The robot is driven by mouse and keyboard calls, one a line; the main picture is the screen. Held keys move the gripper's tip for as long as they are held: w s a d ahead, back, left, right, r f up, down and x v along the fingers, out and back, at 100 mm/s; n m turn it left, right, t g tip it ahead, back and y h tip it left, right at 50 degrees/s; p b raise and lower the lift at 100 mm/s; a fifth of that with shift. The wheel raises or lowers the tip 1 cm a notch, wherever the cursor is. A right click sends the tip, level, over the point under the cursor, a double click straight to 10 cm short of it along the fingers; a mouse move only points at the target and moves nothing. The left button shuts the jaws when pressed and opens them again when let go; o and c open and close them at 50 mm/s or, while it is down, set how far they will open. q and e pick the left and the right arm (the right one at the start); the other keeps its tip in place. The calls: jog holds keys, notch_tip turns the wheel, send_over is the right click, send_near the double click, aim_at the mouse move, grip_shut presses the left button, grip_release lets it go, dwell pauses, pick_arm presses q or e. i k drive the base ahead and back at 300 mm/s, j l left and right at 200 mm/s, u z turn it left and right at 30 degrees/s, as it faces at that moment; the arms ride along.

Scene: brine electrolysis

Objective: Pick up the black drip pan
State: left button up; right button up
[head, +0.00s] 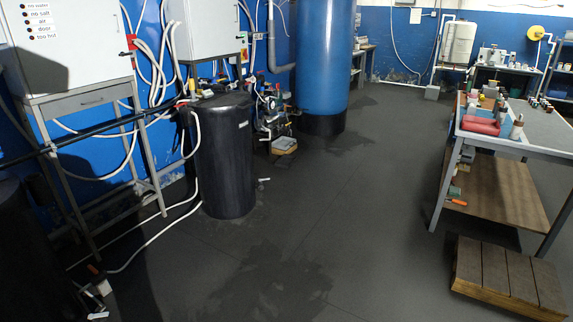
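I cannot make out a black drip pan anywhere in the head view. If it is in the scene, it is hidden, out of frame or too small and dark to tell apart from the dark floor. Neither of my grippers shows in this view.
A black tank (224,160) stands left of centre, with white hoses on the floor beside it. A tall blue vessel (322,60) stands behind. A workbench (540,131) with a lower shelf (500,190) is at right, a wooden pallet (508,277) before it. The middle floor (340,215) is open, with wet-looking patches.

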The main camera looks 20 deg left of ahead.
aim_at(285, 161)
jog(key=i+u, duration=0.3)
jog(key=i+z, duration=0.1)
jog(key=i, duration=0.65)
jog(key=i+j+z, duration=0.1)
jog(key=i, duration=0.6)
jog(key=i+j+z, duration=0.1)
jog(key=i, duration=0.65)
jog(key=i+l, duration=0.1)
jog(key=i, duration=0.6)
jog(key=i+l, duration=0.1)
jog(key=i, duration=0.65)
jog(key=i+l, duration=0.1)
jog(key=i, duration=0.6)
jog(key=i+j+u, duration=0.25)
jog(key=i+u, duration=0.2)
jog(key=i, duration=0.8)
jog(key=i+l+u, duration=0.2)
jog(key=i+u, duration=0.2)
jog(key=i, duration=0.8)
